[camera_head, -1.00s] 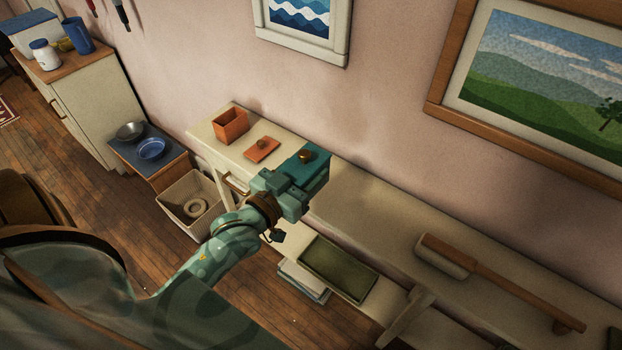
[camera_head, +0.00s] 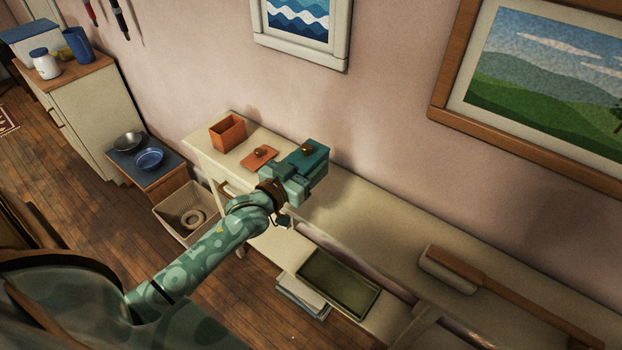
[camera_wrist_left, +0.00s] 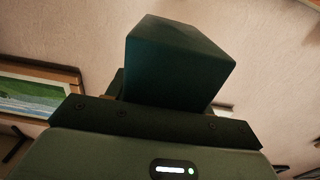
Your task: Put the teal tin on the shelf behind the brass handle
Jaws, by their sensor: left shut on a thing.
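The teal tin (camera_head: 315,162) is a box-shaped tin with a brass knob on top. My left gripper (camera_head: 299,184) is shut on it and holds it upright over the long cream bench, near the wall. In the left wrist view the tin (camera_wrist_left: 172,62) is a dark block sticking up from the jaws. The brass handle (camera_head: 222,187) is on the front of the bench's left part, below and left of my gripper. What lies behind that front is hidden. My right gripper is not in view.
An orange open box (camera_head: 227,134) and an orange lid with a knob (camera_head: 258,158) stand on the bench's left end. A wooden brush (camera_head: 500,290) lies on its right. A dark green tray (camera_head: 338,282) is on the lower shelf. A basket (camera_head: 172,214) stands on the floor.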

